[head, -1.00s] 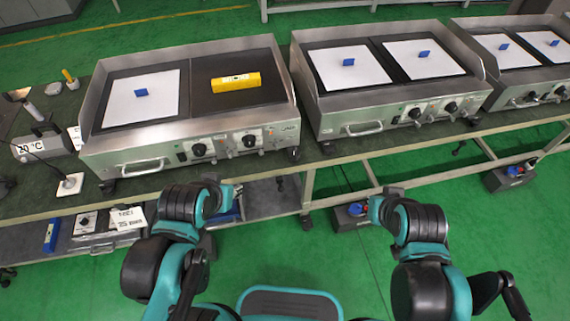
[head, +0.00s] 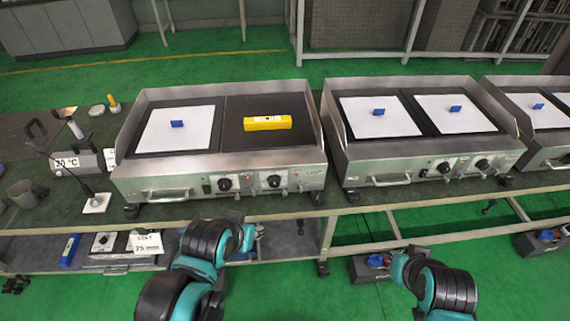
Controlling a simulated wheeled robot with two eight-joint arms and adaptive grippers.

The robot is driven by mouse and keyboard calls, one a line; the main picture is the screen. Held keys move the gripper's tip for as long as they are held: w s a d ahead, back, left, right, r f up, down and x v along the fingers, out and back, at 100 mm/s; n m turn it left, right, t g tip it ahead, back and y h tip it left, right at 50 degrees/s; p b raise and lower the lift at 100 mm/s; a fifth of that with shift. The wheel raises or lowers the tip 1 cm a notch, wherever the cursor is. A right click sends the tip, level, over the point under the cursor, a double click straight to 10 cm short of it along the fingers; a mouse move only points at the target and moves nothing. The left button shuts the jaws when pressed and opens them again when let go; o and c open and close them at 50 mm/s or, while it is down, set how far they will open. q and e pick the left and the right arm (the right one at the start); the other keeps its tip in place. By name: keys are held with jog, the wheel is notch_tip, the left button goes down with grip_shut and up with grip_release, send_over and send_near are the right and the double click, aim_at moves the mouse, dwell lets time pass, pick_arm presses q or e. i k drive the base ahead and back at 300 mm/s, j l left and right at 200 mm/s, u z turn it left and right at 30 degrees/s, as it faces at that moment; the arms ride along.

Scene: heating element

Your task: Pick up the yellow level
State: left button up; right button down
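The yellow level (head: 267,123) is a short yellow bar with a dark marking. It lies on the bare dark right plate (head: 240,137) of the left griddle (head: 150,182). My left arm comes up in front of the bench, below and in front of this griddle, with its end near the bench's front edge. My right arm is at the lower right, below the second griddle. Neither arm touches the level. The fingertips of both grippers cannot be made out.
White sheets with blue handles cover the left plate (head: 160,134) and the second griddle (head: 380,117). Raised steel walls edge each griddle. A grey device (head: 80,161), a mug (head: 25,193) and small tools stand at left. A lower shelf (head: 190,243) runs beneath the bench.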

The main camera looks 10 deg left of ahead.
aim_at(276, 122)
jog(key=i+j+z, duration=0.75)
jog(key=i+l, duration=0.1)
